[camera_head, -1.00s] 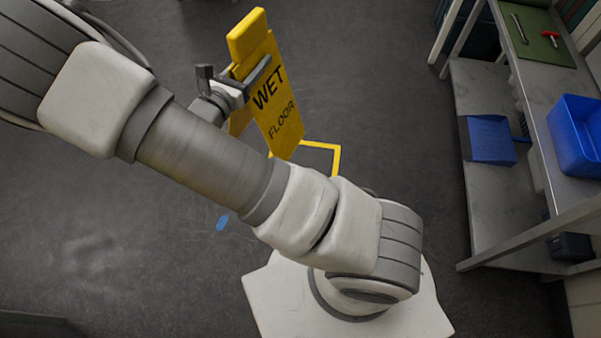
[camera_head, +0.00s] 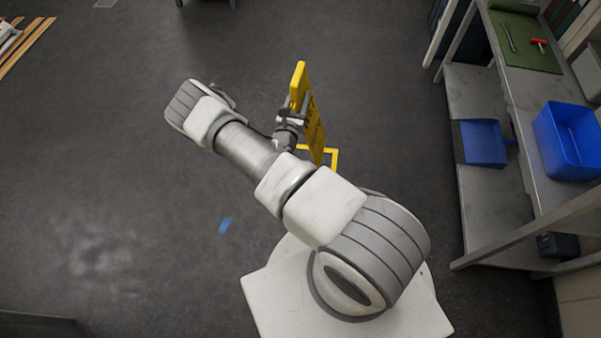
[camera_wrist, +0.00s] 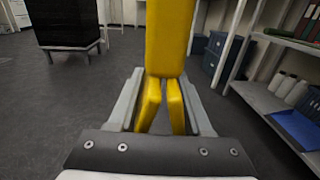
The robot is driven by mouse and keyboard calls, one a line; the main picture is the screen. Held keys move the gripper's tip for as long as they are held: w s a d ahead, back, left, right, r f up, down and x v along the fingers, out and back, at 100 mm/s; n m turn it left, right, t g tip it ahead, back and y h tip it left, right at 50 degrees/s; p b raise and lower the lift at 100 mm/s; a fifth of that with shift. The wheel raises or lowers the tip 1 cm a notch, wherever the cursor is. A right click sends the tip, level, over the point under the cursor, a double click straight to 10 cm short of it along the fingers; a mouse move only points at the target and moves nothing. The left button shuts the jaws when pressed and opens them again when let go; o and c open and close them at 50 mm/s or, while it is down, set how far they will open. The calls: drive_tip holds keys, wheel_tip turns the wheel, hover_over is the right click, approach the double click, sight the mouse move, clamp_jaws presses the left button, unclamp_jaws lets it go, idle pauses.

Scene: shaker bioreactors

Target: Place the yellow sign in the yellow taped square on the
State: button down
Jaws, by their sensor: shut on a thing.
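The yellow wet floor sign (camera_head: 314,128) is upright in the head view, seen nearly edge-on. The yellow taped square (camera_head: 333,158) shows on the floor just behind and right of the sign's lower part. Much of the square is hidden by the sign and my arm. I cannot tell whether the sign touches the floor.
A metal shelf bench (camera_head: 510,110) stands along the right, with a blue bin (camera_head: 568,140) on top and a blue tray (camera_head: 483,142) on its lower shelf. A blue tape mark (camera_head: 225,225) lies on the floor.

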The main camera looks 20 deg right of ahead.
drive_tip(key=s+d+f+n+t+y+p, duration=0.1)
drive_tip(key=s+d+f, duration=0.2)
drive_tip(key=f, duration=0.3)
drive_tip(key=s+d+f+p, duration=0.1)
drive_tip(key=s+d+f, duration=0.2)
drive_tip(key=f, duration=0.2)
drive_tip(key=w+a+f+b, duration=0.6)
drive_tip(key=a+f+b, duration=0.2)
drive_tip(key=f, duration=0.3)
drive_tip(key=shift+w+a+f, duration=0.3)
drive_tip(key=shift+a, duration=0.2)
drive_tip(key=shift+c, duration=1.7)
unclamp_jaws()
drive_tip(key=shift+f, duration=0.1)
